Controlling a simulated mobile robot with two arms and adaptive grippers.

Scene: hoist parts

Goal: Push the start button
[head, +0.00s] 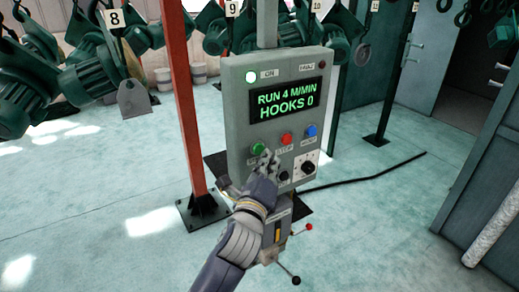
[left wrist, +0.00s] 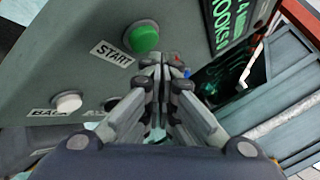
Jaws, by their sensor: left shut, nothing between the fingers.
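The green start button (head: 258,148) is on the grey control panel (head: 238,105), at the left of a row of buttons. In the left wrist view the round green button (left wrist: 142,37) shows whole, with a START label beside it. My left gripper (head: 268,158) is shut and empty in front of the panel, its fingertips just beside and below the button in the head view. In the left wrist view the fingertips (left wrist: 160,64) overlap the panel close to the button's lower right edge; I cannot tell whether they touch. My right gripper is not in view.
A red stop button (head: 286,139) and a blue button (head: 311,131) are right of the start button. The display (head: 290,99) reads RUN 4 M/MIN, HOOKS 0, and the ON lamp (head: 251,77) is lit. A red post (head: 184,100) stands left of the panel; green hoist parts hang behind.

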